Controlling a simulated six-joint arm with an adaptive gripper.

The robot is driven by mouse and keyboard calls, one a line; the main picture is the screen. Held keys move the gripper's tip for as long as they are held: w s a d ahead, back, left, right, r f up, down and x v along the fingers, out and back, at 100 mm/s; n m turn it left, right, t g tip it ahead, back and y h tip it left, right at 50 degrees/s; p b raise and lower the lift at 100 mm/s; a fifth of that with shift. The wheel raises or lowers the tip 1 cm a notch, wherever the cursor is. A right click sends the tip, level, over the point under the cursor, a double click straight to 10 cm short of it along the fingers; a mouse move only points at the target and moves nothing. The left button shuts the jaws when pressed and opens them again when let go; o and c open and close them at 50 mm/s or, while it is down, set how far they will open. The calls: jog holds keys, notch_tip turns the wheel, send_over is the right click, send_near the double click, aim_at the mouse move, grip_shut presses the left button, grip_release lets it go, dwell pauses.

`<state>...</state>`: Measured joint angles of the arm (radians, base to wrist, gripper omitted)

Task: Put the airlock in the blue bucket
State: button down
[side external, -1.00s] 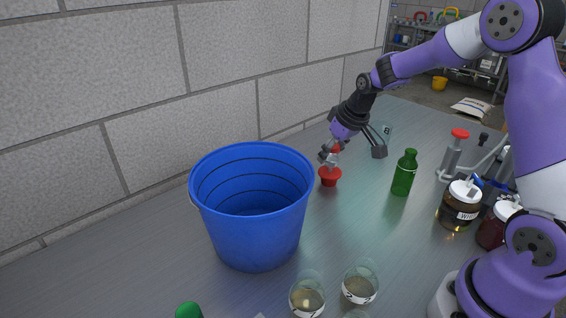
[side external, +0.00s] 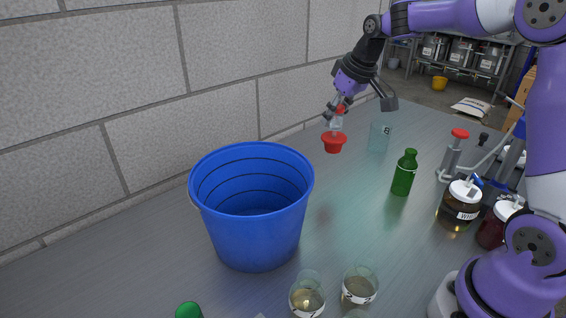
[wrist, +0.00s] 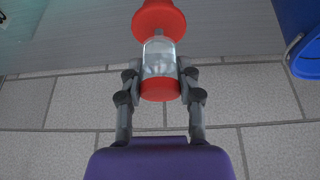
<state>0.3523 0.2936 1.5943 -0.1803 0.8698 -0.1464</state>
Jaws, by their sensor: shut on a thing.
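The airlock (side external: 335,141) has a clear body with a red cap and a wider red base. It hangs roughly upright above the table in the side view. In the wrist view the airlock (wrist: 158,57) sits between the two fingers of my gripper (wrist: 159,77). The blue bucket (side external: 258,232) stands open on the table, left of and nearer the camera than the airlock. Part of the bucket (wrist: 304,48) shows at the right edge of the wrist view. The bucket's floor is hidden.
A green bottle (side external: 404,174) and a clear beaker (side external: 380,136) stand right of the airlock. Small glasses (side external: 307,297) stand at the front. A block wall (side external: 110,90) runs behind the table.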

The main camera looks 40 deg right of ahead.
jog(key=shift+r, duration=0.2)
jog(key=shift+a+r, duration=0.15)
jog(key=shift+a, duration=0.15)
jog(key=s+a+r+n+y, duration=0.15)
jog(key=a+r, duration=0.25)
jog(key=a, duration=0.4)
jog(key=a+r+n, duration=0.3)
jog(key=a+r, duration=0.1)
jog(key=a, duration=0.3)
jog(key=a+f+n+y, duration=0.2)
jog(key=a+f+n, duration=0.1)
jog(key=a+f, duration=0.45)
jog(key=shift+g+h, duration=0.25)
jog(key=shift+g, duration=0.15)
jog(key=f, duration=0.6)
jog(key=a+f, duration=0.1)
jog(key=f, duration=0.3)
jog(key=shift+s, duration=0.3)
jog(key=shift+f, duration=0.1)
